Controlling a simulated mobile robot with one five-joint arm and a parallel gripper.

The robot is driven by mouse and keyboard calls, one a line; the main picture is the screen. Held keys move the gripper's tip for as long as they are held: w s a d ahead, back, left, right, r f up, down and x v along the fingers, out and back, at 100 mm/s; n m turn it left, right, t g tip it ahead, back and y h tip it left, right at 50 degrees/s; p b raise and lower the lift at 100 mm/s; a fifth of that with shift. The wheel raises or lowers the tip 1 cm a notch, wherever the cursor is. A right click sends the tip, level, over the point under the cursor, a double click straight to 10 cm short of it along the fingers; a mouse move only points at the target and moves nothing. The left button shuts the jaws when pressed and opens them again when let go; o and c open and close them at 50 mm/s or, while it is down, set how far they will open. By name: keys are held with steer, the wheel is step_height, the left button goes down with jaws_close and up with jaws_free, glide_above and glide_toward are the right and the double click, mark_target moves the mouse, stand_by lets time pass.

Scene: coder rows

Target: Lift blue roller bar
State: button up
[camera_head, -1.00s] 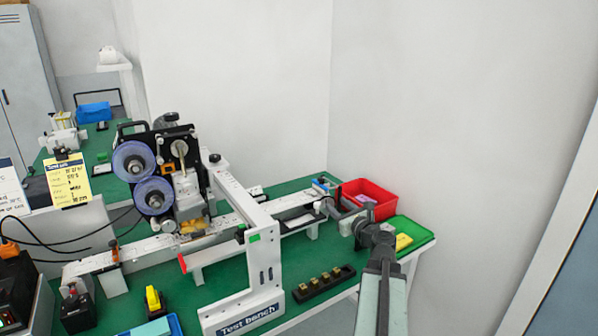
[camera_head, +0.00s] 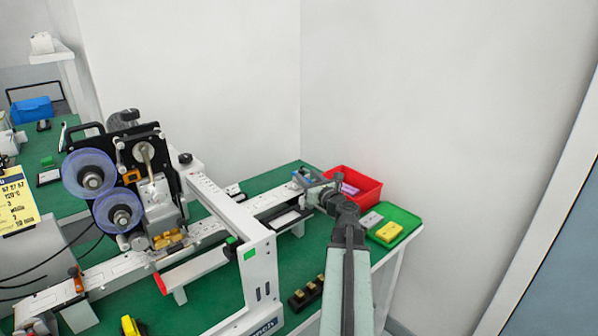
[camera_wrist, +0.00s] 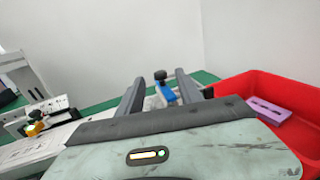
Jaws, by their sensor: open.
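The blue roller bar (camera_wrist: 166,93) shows in the wrist view as a small blue part beside a black knob, between my two fingers in the picture. In the head view a small blue part (camera_head: 305,174) shows at the far right end of the white rail, beside the red bin. My gripper (camera_wrist: 160,80) is open, with its two dark fingers pointing toward the blue part. I cannot tell whether they touch it. In the head view my gripper (camera_head: 318,190) is at the rail's end and partly hides what lies there.
A red bin (camera_wrist: 237,90) with a purple block (camera_wrist: 269,110) stands close to the right of my gripper. A green tray (camera_head: 410,220) holds a yellow block (camera_head: 389,231) and a grey one. The labelling machine (camera_head: 130,190) and white frame (camera_head: 255,262) stand left.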

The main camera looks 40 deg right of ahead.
mark_target(303, 172)
steer(key=x, duration=0.5)
steer(key=shift+w+d, duration=0.15)
jaws_close()
stand_by(1.0)
